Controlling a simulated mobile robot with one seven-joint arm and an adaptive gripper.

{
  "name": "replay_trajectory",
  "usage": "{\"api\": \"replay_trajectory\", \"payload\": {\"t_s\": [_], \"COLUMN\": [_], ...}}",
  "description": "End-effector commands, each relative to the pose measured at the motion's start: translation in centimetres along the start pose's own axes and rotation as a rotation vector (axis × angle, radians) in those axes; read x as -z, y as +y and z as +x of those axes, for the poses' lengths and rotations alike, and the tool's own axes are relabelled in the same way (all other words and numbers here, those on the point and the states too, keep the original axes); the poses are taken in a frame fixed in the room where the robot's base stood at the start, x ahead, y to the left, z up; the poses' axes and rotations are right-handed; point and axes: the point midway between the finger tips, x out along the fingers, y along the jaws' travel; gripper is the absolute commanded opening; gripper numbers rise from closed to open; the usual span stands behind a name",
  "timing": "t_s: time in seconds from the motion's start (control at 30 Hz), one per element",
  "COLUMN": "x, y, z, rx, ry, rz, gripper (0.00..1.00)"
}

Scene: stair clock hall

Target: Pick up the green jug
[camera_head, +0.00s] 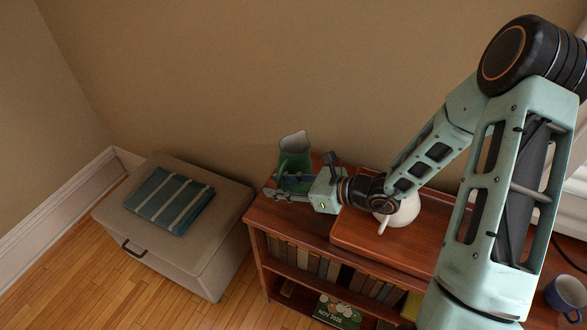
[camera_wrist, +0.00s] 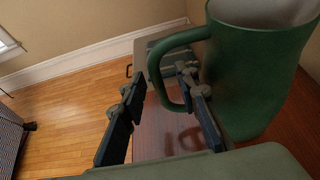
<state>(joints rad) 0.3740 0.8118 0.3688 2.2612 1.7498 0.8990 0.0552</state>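The green jug (camera_head: 294,160) stands upright at the left end of the wooden bookcase top, near the wall. In the wrist view the jug (camera_wrist: 255,75) fills the upper right, its loop handle (camera_wrist: 158,75) facing left. My gripper (camera_head: 284,190) is beside the jug at its front, low near the shelf top. In the wrist view my gripper (camera_wrist: 160,80) is open. The outer bar of the handle shows between its two fingers, and the right finger's tip shows inside the handle loop. Whether a finger touches the handle cannot be told.
A white teapot (camera_head: 401,214) stands on the bookcase (camera_head: 300,222), partly behind my arm. A blue mug (camera_head: 567,294) is at far right. A beige chest (camera_head: 190,252) with a folded striped green cloth (camera_head: 170,201) stands to the left. The wall is close behind the jug.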

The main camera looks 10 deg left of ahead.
Motion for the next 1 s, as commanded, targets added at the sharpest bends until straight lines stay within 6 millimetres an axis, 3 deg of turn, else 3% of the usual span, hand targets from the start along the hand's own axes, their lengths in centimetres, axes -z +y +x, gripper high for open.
{"api": "replay_trajectory", "payload": {"t_s": [0.27,1.0], "x": [0.01,-0.29], "y": [-0.01,-0.07], "z": [-0.05,-0.08], "rx": [0.000,0.001], "ry": [0.000,-0.004], "rz": [0.000,-0.005], "gripper": [0.00,0.00]}}
